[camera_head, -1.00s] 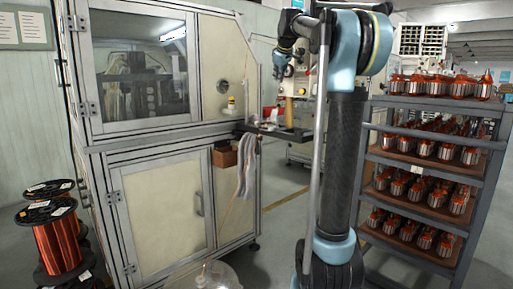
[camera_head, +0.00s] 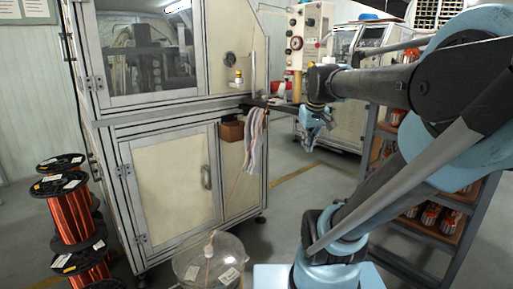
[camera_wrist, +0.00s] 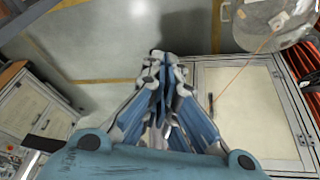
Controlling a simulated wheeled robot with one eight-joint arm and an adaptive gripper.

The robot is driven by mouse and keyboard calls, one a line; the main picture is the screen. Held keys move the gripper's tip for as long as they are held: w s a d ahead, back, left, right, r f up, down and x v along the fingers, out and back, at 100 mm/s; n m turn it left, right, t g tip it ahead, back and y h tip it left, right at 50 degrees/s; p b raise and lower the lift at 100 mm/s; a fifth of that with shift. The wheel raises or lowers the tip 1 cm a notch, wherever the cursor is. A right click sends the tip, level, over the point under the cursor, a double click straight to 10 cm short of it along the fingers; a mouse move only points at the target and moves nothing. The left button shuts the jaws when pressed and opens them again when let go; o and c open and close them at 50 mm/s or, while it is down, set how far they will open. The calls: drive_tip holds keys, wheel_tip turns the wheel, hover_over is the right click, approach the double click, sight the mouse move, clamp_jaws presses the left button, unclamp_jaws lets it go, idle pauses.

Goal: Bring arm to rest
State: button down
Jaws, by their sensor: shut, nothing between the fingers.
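My gripper (camera_wrist: 160,65) fills the middle of the wrist view. Its fingers meet at the tips and hold nothing. In the head view my gripper (camera_head: 308,140) hangs at the end of my arm, just right of the hanging cloths and the small shelf on the machine. My arm is bent across the right half of the head view. The fingertips are small there, and the gap between them and the cloths is hard to judge.
The winding machine (camera_head: 170,185) stands at left with a shelf (camera_head: 285,107) and cloths (camera_head: 256,145). Wire spools (camera_head: 68,212) and a clear round container (camera_head: 208,262) stand on the floor. A rack (camera_head: 455,205) of armatures is at right, partly behind my arm. Floor shows between machine and rack.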

drive_tip(key=s+f+m+g, duration=0.2)
drive_tip(key=s+f+m, duration=0.1)
drive_tip(key=s+f, duration=1.2)
wheel_tip(320, 180, down, 3)
drive_tip(key=shift+s+d+f, duration=0.1)
drive_tip(key=shift+s+d, duration=0.2)
drive_tip(key=shift+d, duration=0.05)
drive_tip(key=shift+w+f, duration=0.15)
drive_tip(key=shift+w, duration=0.35)
